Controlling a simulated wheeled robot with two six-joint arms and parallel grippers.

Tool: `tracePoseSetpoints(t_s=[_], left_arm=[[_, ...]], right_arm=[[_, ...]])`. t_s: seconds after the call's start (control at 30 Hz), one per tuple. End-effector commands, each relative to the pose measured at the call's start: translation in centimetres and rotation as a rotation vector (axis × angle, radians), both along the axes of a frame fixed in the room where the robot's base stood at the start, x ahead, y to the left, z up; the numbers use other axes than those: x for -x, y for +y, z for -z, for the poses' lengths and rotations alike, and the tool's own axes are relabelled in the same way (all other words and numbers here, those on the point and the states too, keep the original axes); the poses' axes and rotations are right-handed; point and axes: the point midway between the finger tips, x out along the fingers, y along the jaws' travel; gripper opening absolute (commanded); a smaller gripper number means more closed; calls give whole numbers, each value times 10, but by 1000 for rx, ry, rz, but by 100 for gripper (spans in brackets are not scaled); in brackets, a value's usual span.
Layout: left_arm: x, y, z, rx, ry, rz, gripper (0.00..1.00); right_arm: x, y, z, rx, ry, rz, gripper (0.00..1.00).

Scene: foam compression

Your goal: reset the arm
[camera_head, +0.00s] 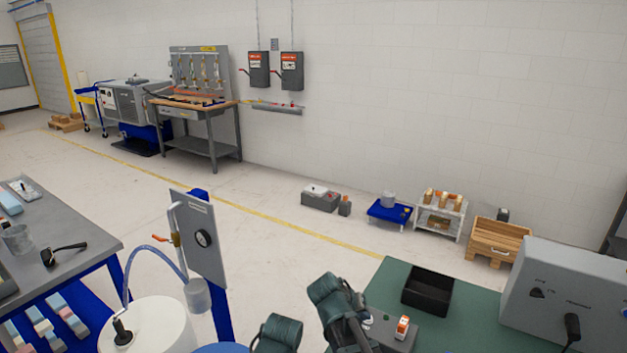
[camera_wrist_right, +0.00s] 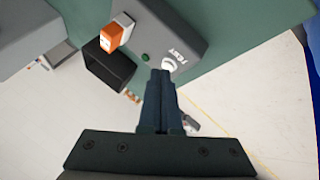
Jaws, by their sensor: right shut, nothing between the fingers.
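My right gripper (camera_wrist_right: 160,78) shows at the middle of the right wrist view, its two dark fingers pressed together with nothing between them. In the head view my dark right arm and gripper (camera_head: 358,330) are at the bottom centre, beside a grey control box (camera_head: 396,337). The wrist view shows this box (camera_wrist_right: 170,38) with a "READY" label, a round white spot, a green button (camera_wrist_right: 146,58) and an orange-and-white switch (camera_wrist_right: 115,32). The fingertips appear close to the label; whether they touch the box I cannot tell. My left gripper is not in view.
A black open bin (camera_head: 428,292) stands on the green table top (camera_head: 388,277) behind the box. A large grey machine (camera_head: 560,290) is at the right.

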Motion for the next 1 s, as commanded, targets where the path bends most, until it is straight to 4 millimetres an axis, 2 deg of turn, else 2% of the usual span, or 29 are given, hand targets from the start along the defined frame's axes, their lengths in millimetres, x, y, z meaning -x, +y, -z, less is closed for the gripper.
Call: tracePoseSetpoints(t_s=[0.03,0.2,0.3,0.4,0.57,1.0], left_arm=[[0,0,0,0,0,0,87],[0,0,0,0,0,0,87],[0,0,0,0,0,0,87],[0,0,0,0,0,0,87],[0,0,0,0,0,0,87],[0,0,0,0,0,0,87]], right_arm=[[32,12,10,-43,69,-32,0],[115,58,34,-192,311,-171,0],[153,79,41,-265,419,-250,0],[178,93,44,-316,490,-308,0],[192,101,45,-348,533,-346,0],[190,101,45,-347,532,-346,0]])
